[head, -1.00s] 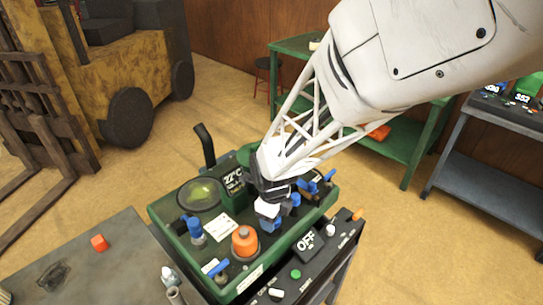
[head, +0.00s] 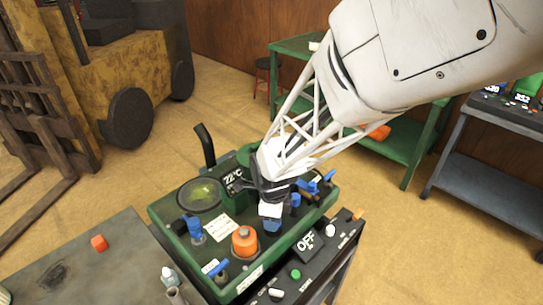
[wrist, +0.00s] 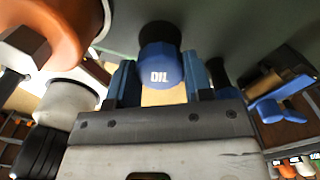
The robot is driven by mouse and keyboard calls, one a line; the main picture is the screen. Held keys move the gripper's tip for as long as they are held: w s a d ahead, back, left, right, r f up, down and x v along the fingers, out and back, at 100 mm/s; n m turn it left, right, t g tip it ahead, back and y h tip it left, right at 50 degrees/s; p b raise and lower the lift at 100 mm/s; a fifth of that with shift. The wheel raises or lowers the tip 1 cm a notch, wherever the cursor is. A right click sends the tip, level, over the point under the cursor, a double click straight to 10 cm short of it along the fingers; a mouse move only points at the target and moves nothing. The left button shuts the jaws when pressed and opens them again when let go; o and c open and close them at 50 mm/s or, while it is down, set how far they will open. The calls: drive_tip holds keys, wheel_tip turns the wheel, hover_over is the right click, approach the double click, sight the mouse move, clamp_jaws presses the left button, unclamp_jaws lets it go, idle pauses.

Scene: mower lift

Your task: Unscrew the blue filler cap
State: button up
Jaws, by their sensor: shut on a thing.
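The blue filler cap (wrist: 160,68), marked OIL, sits on a dark neck on the green machine and lies between my fingers in the wrist view. My gripper (wrist: 160,85) has one blue finger on each side of it and is shut on it. In the head view my gripper (head: 271,226) points down at the machine's top, behind the orange cap. There I cannot tell the blue cap from the blue fingers. Finger contact is partly hidden.
A control panel (head: 325,262) with an OFF display lies in front. A grey bench (head: 75,265) stands left.

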drive_tip(key=shift+n, duration=1.4)
drive_tip(key=shift+n, duration=0.7)
drive_tip(key=n, duration=0.4)
drive_tip(key=shift+n, duration=0.7)
drive_tip(key=n, duration=0.4)
drive_tip(key=shift+n, duration=1)
